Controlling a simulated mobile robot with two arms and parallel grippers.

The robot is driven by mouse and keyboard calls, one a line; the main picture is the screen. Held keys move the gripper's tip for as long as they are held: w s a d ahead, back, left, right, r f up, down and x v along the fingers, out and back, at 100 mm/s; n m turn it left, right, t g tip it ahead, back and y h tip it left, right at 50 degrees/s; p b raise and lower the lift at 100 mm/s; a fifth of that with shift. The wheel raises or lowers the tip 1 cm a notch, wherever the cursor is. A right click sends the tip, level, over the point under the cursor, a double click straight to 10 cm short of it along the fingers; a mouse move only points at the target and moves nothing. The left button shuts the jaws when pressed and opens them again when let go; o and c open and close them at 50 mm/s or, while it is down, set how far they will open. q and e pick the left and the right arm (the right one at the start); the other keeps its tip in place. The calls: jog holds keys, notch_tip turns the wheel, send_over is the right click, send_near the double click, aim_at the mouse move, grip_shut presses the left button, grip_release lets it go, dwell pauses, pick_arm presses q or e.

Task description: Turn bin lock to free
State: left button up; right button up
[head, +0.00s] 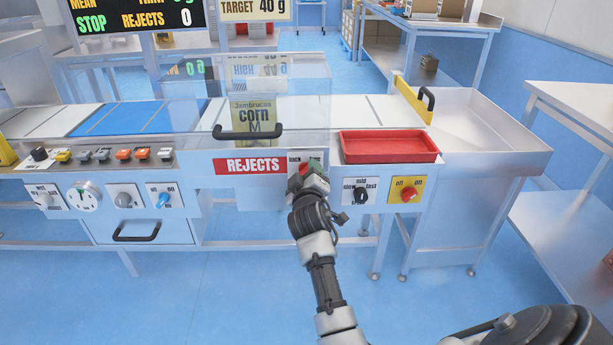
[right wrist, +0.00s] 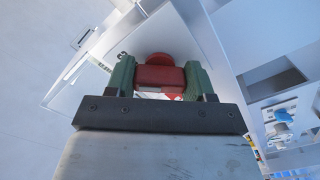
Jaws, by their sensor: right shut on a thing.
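The bin lock is a red knob on a pale plate (head: 296,157) beside the red REJECTS label (head: 249,166). In the right wrist view the red knob (right wrist: 159,74) sits between the green fingers of my right gripper (right wrist: 160,82). My right gripper (head: 308,171) is shut on this knob in the head view, and it hides most of the plate and its lettering. I cannot tell which setting the knob points to. My left gripper is not in view.
A speed knob (head: 360,192) and a red knob on a yellow plate (head: 408,195) are to the right. A clear cover with a black handle (head: 247,133) stands over the belt, with a corn pouch (head: 254,115) behind it.

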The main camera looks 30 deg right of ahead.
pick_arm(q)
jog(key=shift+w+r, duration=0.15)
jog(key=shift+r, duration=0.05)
pick_arm(e)
jog(key=shift+f+m, duration=0.15)
jog(key=shift+m, duration=0.15)
jog(key=o, duration=0.9)
jog(key=shift+o, duration=0.2)
